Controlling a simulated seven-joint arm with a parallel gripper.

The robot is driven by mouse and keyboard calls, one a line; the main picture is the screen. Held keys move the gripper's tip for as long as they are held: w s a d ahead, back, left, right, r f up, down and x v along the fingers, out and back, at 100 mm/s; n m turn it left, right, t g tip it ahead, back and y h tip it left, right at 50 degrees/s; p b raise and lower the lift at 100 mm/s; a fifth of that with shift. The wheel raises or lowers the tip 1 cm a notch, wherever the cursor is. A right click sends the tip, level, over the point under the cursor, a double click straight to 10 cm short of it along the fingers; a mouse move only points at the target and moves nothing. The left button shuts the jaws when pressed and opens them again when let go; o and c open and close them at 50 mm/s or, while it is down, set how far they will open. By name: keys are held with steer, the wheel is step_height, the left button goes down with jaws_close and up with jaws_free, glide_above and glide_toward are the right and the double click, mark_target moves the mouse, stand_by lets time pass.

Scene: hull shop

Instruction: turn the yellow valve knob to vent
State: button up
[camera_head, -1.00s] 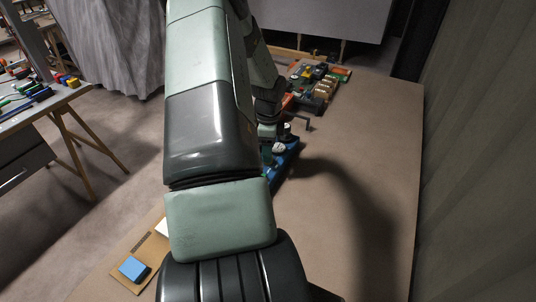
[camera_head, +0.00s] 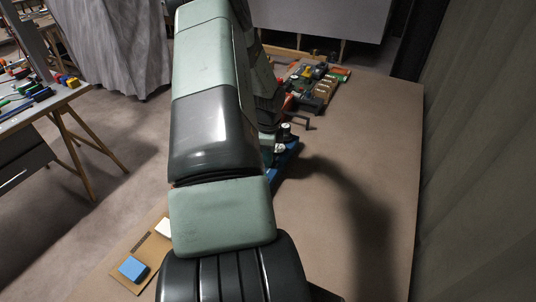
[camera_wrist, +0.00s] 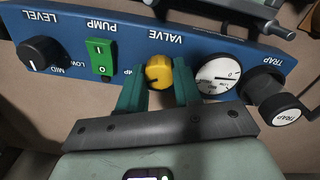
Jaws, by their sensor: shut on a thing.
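The yellow valve knob (camera_wrist: 159,73) sits on the blue panel (camera_wrist: 214,41) under the upside-down word VALVE in the wrist view. My gripper (camera_wrist: 158,79) has its two green fingers on either side of the knob and is shut on it. A dark mark shows on the knob's lower part. The fingers cover the panel beside the knob, and I cannot read a vent label. In the head view, my arm hides the knob and gripper; only part of the blue panel (camera_head: 288,158) shows.
Left of the knob are a green pump switch (camera_wrist: 101,58) and a black level knob (camera_wrist: 42,54). Right are a white dial gauge (camera_wrist: 219,74) and a dark trap fitting (camera_wrist: 266,86) with a white-faced cap (camera_wrist: 281,108). The bench (camera_head: 345,215) is clear at right.

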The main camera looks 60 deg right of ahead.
steer(key=shift+n, duration=0.3)
steer(key=n, duration=0.5)
steer(key=shift+w, duration=0.1)
steer(key=n, duration=0.6)
steer(key=shift+n, duration=0.3)
steer(key=n, duration=1.1)
steer(key=shift+a+n, duration=0.1)
steer(key=shift+n, duration=0.3)
steer(key=o, duration=1)
steer(key=shift+o, duration=0.2)
step_height(320, 180, up, 11)
